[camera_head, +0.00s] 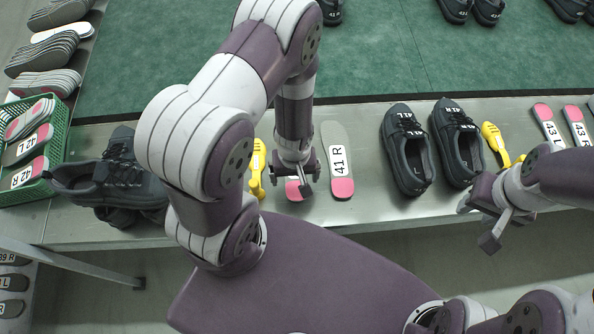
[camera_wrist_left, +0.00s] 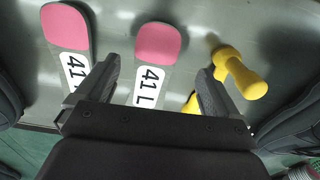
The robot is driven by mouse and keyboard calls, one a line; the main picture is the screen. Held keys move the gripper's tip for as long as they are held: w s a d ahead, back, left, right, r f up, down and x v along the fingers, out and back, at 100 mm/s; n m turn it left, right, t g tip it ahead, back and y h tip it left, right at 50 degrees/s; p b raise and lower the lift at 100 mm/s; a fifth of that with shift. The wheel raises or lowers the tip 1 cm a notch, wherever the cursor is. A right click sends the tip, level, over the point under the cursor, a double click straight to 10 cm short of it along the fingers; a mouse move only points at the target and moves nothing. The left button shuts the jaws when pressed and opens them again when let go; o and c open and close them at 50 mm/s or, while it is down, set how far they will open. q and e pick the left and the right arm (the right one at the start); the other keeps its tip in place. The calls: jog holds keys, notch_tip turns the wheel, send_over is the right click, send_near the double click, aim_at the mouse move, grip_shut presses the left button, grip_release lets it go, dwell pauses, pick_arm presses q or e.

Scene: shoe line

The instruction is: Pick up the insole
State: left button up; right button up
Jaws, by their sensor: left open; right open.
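The insole marked 41 L lies flat on the metal bench under my left gripper (camera_head: 301,189); its pink heel (camera_head: 293,190) shows in the head view. In the left wrist view the same insole (camera_wrist_left: 158,45) lies between the two open fingers, which sit above and to either side of it (camera_wrist_left: 155,95). Beside it lies the insole marked 41 R (camera_head: 342,190), with a grey front and pink heel; it also shows in the left wrist view (camera_wrist_left: 66,27). My right gripper (camera_head: 484,222) is open and empty near the bench's front edge at the right.
A yellow tool (camera_head: 258,165) lies close beside the 41 L insole. Dark shoes (camera_head: 407,152) stand right of the 41 R insole, and more shoes (camera_head: 120,180) lie at left. A green crate (camera_head: 58,130) holds insoles. Bare bench (camera_head: 372,205) shows between.

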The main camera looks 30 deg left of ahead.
aim_at(297, 185)
pick_arm(q)
jog(key=f, duration=0.5)
jog(key=shift+w+d, duration=0.2)
jog(key=shift+w, duration=0.1)
jog(key=c, duration=1.1)
